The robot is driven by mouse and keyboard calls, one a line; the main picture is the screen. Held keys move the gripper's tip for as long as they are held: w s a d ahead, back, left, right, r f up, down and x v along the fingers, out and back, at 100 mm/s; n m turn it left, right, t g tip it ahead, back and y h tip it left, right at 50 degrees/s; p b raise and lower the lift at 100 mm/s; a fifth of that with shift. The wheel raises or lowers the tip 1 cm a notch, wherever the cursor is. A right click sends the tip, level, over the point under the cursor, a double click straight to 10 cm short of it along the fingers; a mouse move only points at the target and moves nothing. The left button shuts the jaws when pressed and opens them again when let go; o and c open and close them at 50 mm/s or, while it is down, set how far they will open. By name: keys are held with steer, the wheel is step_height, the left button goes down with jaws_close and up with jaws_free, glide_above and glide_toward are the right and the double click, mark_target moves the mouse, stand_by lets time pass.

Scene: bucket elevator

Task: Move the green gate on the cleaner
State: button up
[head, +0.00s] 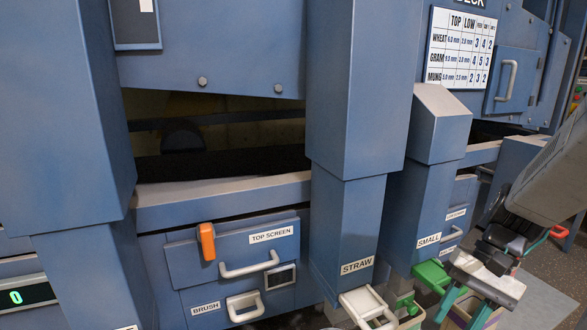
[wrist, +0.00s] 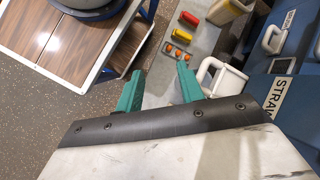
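The green gate (head: 432,275) shows in the head view beside the spout marked SMALL (head: 428,240), just left of my gripper. My gripper (head: 458,322) points down at the lower right, with its two teal fingers apart and nothing seen between them. The green gate appears close to the gripper in the picture, but I cannot tell whether they touch. In the wrist view the open fingers (wrist: 160,72) stand over the floor and a grey surface. I cannot make out the green gate there.
A white gate (head: 367,307) sits under the STRAW spout and shows in the wrist view (wrist: 222,80). An orange handle (head: 207,242) is on the TOP SCREEN drawer (head: 230,258). The wrist view shows a wood-topped table (wrist: 75,45) and small coloured parts (wrist: 184,36).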

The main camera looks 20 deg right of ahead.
steer(key=s+a+r+n+t+h, duration=0.3)
steer(key=a+r+n+h, duration=0.3)
steer(key=a+r+n, duration=0.2)
steer(key=shift+a+r, duration=0.95)
steer(key=shift+a, duration=0.6)
